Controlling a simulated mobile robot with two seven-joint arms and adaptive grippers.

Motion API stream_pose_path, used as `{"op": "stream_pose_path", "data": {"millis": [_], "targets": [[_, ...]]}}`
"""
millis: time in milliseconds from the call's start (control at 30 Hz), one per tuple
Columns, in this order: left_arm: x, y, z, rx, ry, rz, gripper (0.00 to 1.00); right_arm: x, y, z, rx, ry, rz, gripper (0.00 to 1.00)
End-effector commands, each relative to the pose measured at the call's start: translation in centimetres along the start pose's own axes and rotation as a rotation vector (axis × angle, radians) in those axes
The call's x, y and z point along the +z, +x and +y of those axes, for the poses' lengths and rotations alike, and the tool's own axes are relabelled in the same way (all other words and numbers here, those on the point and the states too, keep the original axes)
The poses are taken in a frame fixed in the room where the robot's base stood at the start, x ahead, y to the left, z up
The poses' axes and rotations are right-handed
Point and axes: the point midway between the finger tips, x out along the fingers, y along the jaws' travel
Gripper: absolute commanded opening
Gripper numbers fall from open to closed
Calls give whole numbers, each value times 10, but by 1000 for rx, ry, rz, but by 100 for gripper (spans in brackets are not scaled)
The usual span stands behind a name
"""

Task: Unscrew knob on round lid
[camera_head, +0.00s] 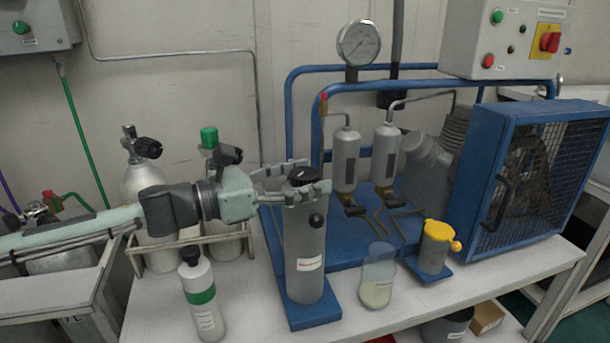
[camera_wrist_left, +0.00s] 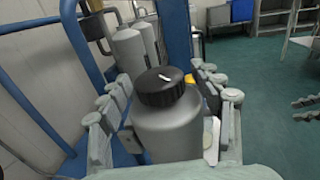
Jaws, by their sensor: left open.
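A tall grey cylinder (camera_head: 304,255) stands upright on a blue base at the front of the bench. A round black lid or knob (camera_head: 304,175) with a white mark caps it; it also shows in the left wrist view (camera_wrist_left: 159,87). My left gripper (camera_head: 316,180) is open at the cylinder's top, with one finger on either side. In the left wrist view, the fingers stand beside the cylinder's shoulder and the black cap sits between them. Contact cannot be told. Grey finger-like parts at the right edge of the left wrist view may be my right gripper.
A white bottle with a green band (camera_head: 203,295) stands left of the cylinder. A clear beaker (camera_head: 377,278) and a yellow-capped canister (camera_head: 435,250) stand to its right. Blue pipes, a gauge (camera_head: 358,42) and a caged compressor (camera_head: 540,175) are behind. The bench front is narrow.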

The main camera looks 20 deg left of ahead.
Motion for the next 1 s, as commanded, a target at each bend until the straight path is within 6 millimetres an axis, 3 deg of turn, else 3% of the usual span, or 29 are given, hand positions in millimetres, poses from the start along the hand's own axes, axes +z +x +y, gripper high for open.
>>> {"op": "stream_pose_path", "data": {"millis": [167, 600, 1000], "targets": [[0, 0, 0, 0, 0, 0, 65, 0, 0, 0, 0, 0, 0, 31], [0, 0, 0, 0, 0, 0, 14, 0, 0, 0, 0, 0, 2, 31], [0, 0, -2, 86, 0, 0, 14, -4, 1, -1, -2, 0, 19, 31]]}}
